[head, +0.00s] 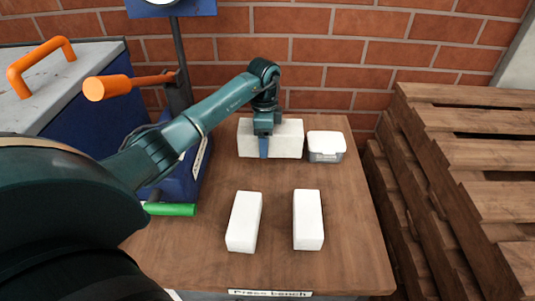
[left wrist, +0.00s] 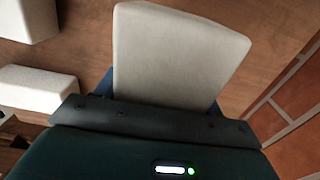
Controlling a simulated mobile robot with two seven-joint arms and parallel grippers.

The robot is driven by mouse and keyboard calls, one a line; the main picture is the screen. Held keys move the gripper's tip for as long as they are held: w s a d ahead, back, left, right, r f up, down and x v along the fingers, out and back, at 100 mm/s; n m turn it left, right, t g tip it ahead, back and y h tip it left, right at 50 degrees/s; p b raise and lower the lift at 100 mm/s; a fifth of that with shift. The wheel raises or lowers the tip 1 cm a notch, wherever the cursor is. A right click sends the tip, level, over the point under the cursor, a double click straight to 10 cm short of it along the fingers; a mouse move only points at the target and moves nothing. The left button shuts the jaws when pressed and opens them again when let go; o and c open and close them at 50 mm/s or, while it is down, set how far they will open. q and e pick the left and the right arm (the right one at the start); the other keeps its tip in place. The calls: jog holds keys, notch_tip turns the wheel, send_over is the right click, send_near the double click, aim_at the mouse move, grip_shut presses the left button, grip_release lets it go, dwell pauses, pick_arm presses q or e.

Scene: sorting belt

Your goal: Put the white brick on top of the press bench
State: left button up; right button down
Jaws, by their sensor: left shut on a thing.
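The white brick (head: 288,138) is a pale block at the back of the press bench (head: 350,225), a brown wooden top with a "Press bench" label on its front edge. My left gripper (head: 264,148) points down over the middle of this brick and is shut on it. The held brick fills the middle of the left wrist view (left wrist: 178,55). I cannot tell whether its underside touches the bench. My right gripper is not in view.
Two more white bricks, a left one (head: 244,222) and a right one (head: 308,220), lie on the bench's front half. A small lidded tub (head: 326,147) stands right of the held brick.

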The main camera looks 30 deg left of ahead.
pick_arm(q)
jog(key=shift+f, duration=2.25)
jog(key=shift+f, duration=0.15)
jog(key=o, duration=1.2)
notch_tip(320, 180, up, 12)
jog(key=shift+r, duration=0.15)
